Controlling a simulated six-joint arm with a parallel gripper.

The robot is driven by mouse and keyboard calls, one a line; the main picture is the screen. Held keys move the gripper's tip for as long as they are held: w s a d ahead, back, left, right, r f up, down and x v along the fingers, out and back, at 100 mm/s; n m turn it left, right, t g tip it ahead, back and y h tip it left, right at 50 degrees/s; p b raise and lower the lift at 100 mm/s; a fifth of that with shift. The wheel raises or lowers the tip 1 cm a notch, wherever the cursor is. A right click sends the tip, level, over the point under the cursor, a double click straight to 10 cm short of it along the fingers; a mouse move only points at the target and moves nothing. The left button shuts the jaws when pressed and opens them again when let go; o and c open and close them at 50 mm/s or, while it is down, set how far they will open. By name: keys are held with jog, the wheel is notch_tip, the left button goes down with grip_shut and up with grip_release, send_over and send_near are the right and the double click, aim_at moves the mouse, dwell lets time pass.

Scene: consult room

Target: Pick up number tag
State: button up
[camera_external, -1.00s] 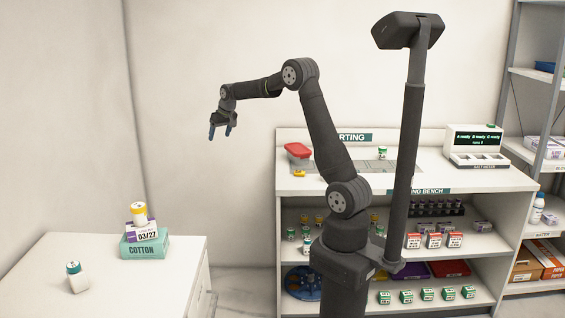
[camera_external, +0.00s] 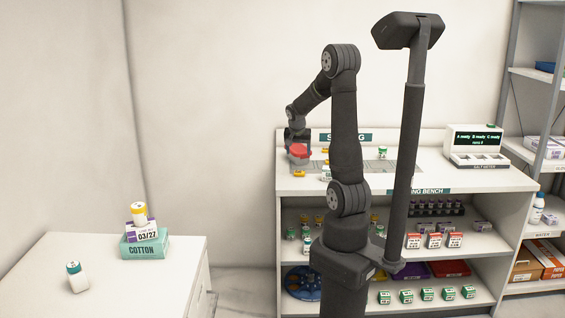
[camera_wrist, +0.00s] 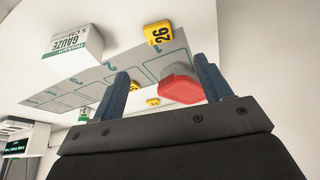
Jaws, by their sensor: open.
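A yellow number tag (camera_wrist: 157,33) marked 26 lies on the white bench top beside the grey numbered mat in the wrist view. A second small yellow item (camera_wrist: 152,101) shows between my fingers, its marking too small to read. In the external view a yellow tag (camera_external: 299,174) lies near the bench's left front. My gripper (camera_wrist: 160,67) is open and empty, with its two blue fingers apart above the bench. In the external view its fingers are hidden or merge with the red-lidded item behind my arm.
A red item (camera_wrist: 180,89) sits by the right finger in the wrist view. A gauze box (camera_wrist: 75,43) stands at upper left. The grey mat (camera_wrist: 63,95) has outlined slots. A white meter (camera_external: 476,146) stands at the bench's right. A left table (camera_external: 140,285) holds a cotton box.

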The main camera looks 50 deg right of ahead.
send_over(300, 172)
jog(key=a, duration=0.2)
jog(key=f, duration=0.4)
jog(key=s+f, duration=0.1)
jog(key=f, duration=0.1)
jog(key=shift+f, duration=0.15)
jog(key=shift+x, duration=2.6)
jog(key=shift+s+a, duration=0.1)
jog(key=shift+s, duration=0.05)
jog(key=c, duration=1.1)
jog(key=shift+o, duration=0.2)
